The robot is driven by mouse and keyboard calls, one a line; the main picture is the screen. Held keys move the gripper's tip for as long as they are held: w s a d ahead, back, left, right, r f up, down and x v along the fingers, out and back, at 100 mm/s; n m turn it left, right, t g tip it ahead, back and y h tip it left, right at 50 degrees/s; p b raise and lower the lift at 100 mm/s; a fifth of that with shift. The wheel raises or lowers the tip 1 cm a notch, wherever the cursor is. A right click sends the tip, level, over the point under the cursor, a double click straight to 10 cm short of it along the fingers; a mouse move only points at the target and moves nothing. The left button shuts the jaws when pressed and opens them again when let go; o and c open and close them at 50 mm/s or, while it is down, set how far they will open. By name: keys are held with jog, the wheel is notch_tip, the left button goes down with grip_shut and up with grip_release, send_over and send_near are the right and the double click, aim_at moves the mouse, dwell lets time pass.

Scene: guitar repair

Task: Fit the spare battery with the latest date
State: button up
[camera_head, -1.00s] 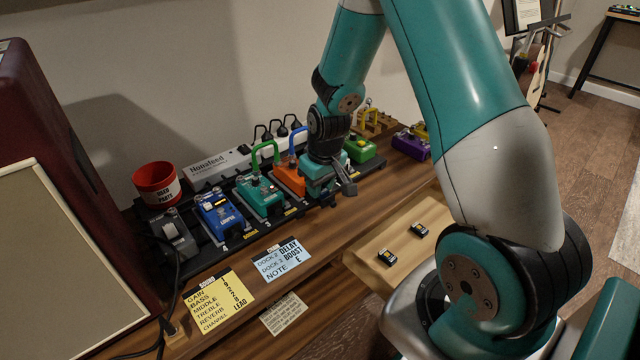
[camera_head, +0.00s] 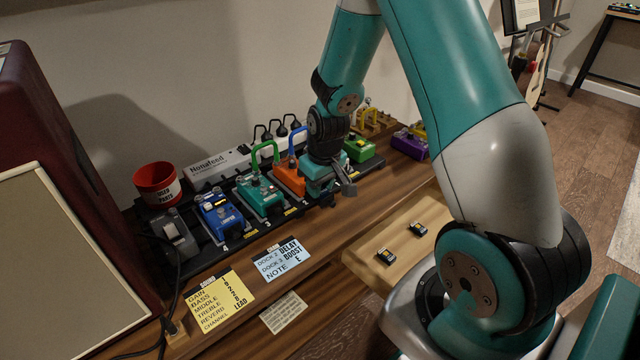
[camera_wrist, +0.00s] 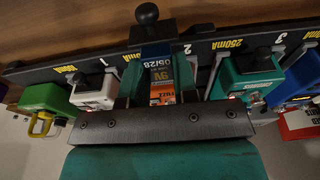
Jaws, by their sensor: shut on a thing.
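My gripper (camera_wrist: 160,82) is shut on a battery (camera_wrist: 158,72), which shows between the two fingers in the wrist view. In the head view my gripper (camera_head: 325,188) is low over the pedal row, just right of an orange pedal (camera_head: 288,181), and hides the battery and what is beneath. An orange patch shows below the battery label in the wrist view; I cannot tell whether it is battery or pedal. Two dark batteries, one nearer (camera_head: 386,257) and one farther (camera_head: 418,230), lie on a pale wooden surface; their dates are unreadable.
A blue pedal (camera_head: 220,216), a teal pedal (camera_head: 260,196), a green pedal (camera_head: 360,149) and a purple pedal (camera_head: 409,146) line the bench. A red cup (camera_head: 157,184) and white power strip (camera_head: 222,166) stand behind. Yellow (camera_head: 219,300) and blue (camera_head: 282,259) notes lie in front.

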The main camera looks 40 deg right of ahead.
jog(key=shift+f+b, duration=0.3)
jog(key=shift+f, duration=0.15)
dwell(0.3)
jog(key=o, duration=1.4)
jog(key=shift+r, duration=0.2)
notch_tip(320, 180, up, 8)
jog(key=p, duration=0.7)
jog(key=shift+f, duration=0.1)
